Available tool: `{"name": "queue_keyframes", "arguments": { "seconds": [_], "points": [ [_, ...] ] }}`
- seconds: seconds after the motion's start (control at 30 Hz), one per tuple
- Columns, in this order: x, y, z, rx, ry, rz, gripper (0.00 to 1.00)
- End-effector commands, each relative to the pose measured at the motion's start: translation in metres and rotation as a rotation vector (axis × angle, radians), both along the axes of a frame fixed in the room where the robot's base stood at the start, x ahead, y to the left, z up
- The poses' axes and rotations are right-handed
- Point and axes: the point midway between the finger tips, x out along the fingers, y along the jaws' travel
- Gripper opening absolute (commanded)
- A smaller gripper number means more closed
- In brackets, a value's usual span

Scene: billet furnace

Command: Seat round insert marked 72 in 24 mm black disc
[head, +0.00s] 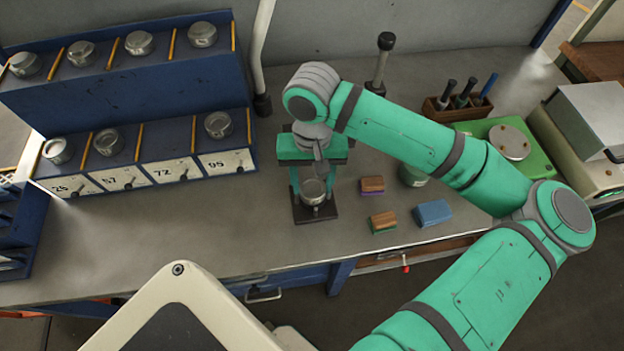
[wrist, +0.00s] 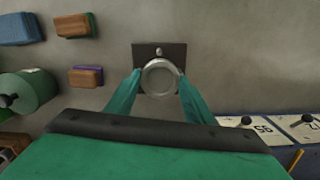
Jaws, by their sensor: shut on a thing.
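My gripper (head: 313,188) points down at the middle of the bench and is shut on a round metal insert (head: 313,194). In the wrist view the insert (wrist: 159,77) shows as a pale ring between the two green fingers. No number can be read on it. A dark rectangular plate (wrist: 147,49) with a small metal pin lies directly beneath; it also shows in the head view (head: 303,217). Whether the insert touches the plate cannot be told. No black disc can be made out; the insert and fingers cover part of the plate.
A blue rack (head: 110,97) at left holds metal inserts on two levels; the lower spot above label 72 (head: 165,173) is empty. Brushes or blocks (head: 382,221), (head: 432,213) lie right of the plate. A pen holder (head: 455,108) and green box (head: 530,165) stand further right.

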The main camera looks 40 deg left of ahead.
Motion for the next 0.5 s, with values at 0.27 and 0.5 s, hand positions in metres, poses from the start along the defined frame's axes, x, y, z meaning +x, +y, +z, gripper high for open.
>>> {"name": "queue_keyframes", "arguments": {
  "seconds": [0.27,0.5],
  "points": [
    [0.0005,0.0000,0.0001,0.000,-0.001,0.000,0.00],
    [0.0006,0.0000,-0.0032,0.001,-0.002,-0.001,0.00]
  ]
}}
